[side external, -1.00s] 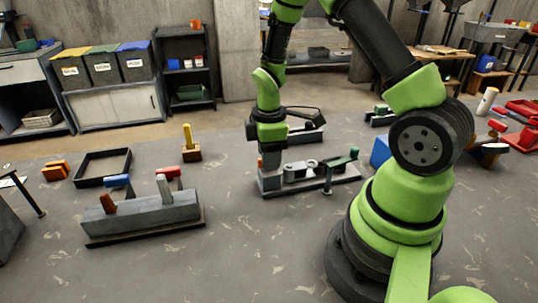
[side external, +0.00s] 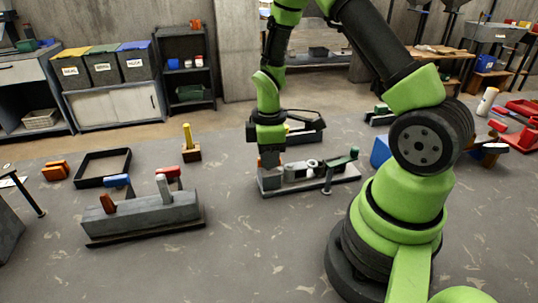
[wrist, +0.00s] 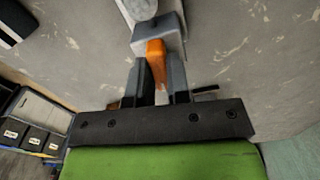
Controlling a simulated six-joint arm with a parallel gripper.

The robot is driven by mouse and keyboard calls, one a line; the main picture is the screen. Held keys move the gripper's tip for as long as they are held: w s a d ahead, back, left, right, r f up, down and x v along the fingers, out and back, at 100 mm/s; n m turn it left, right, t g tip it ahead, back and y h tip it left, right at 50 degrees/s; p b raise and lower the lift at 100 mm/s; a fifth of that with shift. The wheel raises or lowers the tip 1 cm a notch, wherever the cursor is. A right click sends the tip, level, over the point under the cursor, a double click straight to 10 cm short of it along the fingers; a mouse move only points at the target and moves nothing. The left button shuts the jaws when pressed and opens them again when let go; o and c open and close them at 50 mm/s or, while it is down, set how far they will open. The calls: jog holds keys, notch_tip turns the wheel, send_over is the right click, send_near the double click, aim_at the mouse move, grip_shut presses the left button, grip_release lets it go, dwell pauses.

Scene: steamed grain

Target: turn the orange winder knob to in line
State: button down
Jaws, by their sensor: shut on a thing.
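The orange winder knob (wrist: 156,62) shows in the wrist view between the two dark fingers of my gripper (wrist: 157,80). The fingers are shut on it, one on each side. It is attached at the end of a grey fixture (wrist: 160,28). In the side external view my gripper (side external: 269,158) points down at the left end of this grey fixture (side external: 310,181).
A grey block with several coloured levers (side external: 150,216) stands at the left front. A black open frame (side external: 103,168), orange blocks (side external: 55,171) and a wooden block with a yellow peg (side external: 190,150) lie behind it. The floor in front of the fixture is clear.

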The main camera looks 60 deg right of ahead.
jog(key=m, duration=0.8)
jog(key=shift+m, duration=0.3)
jog(key=m, duration=0.4)
jog(key=shift+m, duration=1.8)
jog(key=c, duration=1.1)
grip_release()
notch_tip(320, 180, up, 10)
